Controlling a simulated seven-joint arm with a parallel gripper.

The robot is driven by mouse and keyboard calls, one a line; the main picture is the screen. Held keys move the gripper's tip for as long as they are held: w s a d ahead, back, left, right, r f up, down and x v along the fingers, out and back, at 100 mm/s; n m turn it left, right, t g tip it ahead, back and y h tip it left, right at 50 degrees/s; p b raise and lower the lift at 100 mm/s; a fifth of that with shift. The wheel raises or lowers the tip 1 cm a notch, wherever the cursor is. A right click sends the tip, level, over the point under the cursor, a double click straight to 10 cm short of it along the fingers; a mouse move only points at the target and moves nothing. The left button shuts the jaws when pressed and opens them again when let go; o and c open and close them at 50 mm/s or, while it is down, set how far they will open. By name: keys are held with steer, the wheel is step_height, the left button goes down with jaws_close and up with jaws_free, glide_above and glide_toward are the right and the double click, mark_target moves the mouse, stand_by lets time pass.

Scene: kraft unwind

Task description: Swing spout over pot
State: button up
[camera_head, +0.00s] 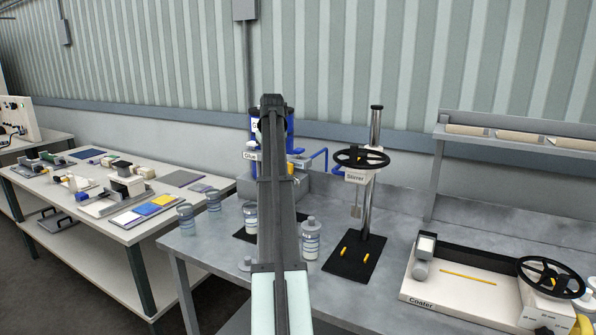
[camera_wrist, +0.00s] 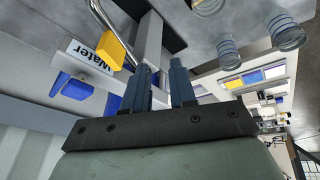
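A blue dispenser stands at the back centre, mostly hidden behind my arm, with a "Glue" label (camera_head: 250,156). A blue pipe (camera_head: 324,155) reaches out to its right. In the wrist view, a curved silver tube (camera_wrist: 113,32) and a yellow block (camera_wrist: 102,52) are beside a "Water" label (camera_wrist: 90,56). A jar (camera_head: 250,217) stands on a dark mat left of my arm, and another jar (camera_head: 310,238) stands right of it; I cannot tell which is the pot. My gripper (camera_wrist: 163,72) has its fingers apart, with nothing clearly between them, near the dispenser; its fingertips are hidden in the head view.
A stirrer (camera_head: 362,160) with a black wheel stands on a black mat (camera_head: 350,262) to the right. A coater (camera_head: 470,285) is farther right. Clear cups (camera_head: 186,218) stand at the bench's left edge. A second table (camera_head: 90,170) with tools is at left.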

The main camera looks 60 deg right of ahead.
steer(key=s+d+r+m+g, duration=0.1)
steer(key=m, duration=0.1)
steer(key=s+d+r+m+g, duration=0.1)
steer(key=d+m, duration=0.1)
steer(key=shift+s+r+m+h, duration=0.2)
steer(key=shift+r+m+h, duration=0.1)
steer(key=shift+r+m, duration=0.1)
jaws_close()
steer(key=shift+s+d+r+m+g, duration=0.1)
steer(key=shift+s+m+g, duration=0.4)
steer(key=shift+m, duration=1.45)
steer(key=shift+s+d+r+m+g, duration=0.1)
steer(key=shift+s+m+g, duration=0.4)
steer(key=shift+m, duration=1.5)
steer(key=shift+s+r+m+g, duration=0.15)
steer(key=shift+s+m, duration=0.6)
steer(key=shift+m, duration=1.2)
steer(key=shift+f, duration=0.15)
